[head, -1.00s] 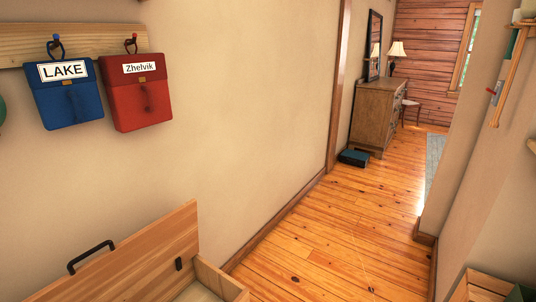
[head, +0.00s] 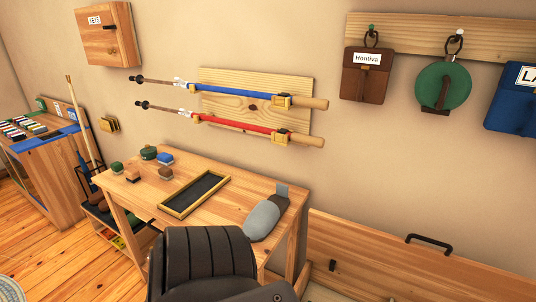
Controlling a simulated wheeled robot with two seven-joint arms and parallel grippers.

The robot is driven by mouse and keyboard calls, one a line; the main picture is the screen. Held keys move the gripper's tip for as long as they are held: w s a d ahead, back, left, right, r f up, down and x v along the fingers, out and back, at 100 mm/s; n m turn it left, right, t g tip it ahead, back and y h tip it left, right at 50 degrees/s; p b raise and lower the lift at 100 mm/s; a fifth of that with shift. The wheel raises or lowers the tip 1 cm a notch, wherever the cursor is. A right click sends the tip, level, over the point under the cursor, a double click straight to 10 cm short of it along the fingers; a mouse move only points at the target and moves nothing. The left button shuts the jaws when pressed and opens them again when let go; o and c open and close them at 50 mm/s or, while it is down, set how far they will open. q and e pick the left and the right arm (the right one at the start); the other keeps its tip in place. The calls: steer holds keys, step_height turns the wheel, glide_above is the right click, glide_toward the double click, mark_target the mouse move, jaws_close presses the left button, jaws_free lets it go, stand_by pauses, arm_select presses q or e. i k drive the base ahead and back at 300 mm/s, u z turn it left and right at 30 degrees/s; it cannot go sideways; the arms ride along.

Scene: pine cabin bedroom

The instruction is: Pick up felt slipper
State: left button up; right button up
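A grey, rounded, soft-looking thing (head: 262,221) lies at the right end of the wooden table, with a darker brown part and a small grey tab at its far end. It looks like the felt slipper, though I cannot be sure of it from this view. Its near end points toward me, and nothing holds it. Neither of my grippers shows in the head view.
The table (head: 150,195) also bears a gold-framed dark tray (head: 194,194) and several small blocks and brushes. A rack (head: 92,185) with sticks stands left of the table. Bare floor (head: 55,255) lies at left.

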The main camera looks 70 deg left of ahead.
mark_target(263, 219)
steer(key=u, duration=2.35)
steer(key=k, duration=0.5)
steer(key=u, duration=0.6)
steer(key=k, duration=0.8)
steer(key=z, duration=0.7)
steer(key=i, duration=0.9)
steer(key=z, duration=0.8)
steer(key=i, duration=0.25)
steer(key=z, duration=0.15)
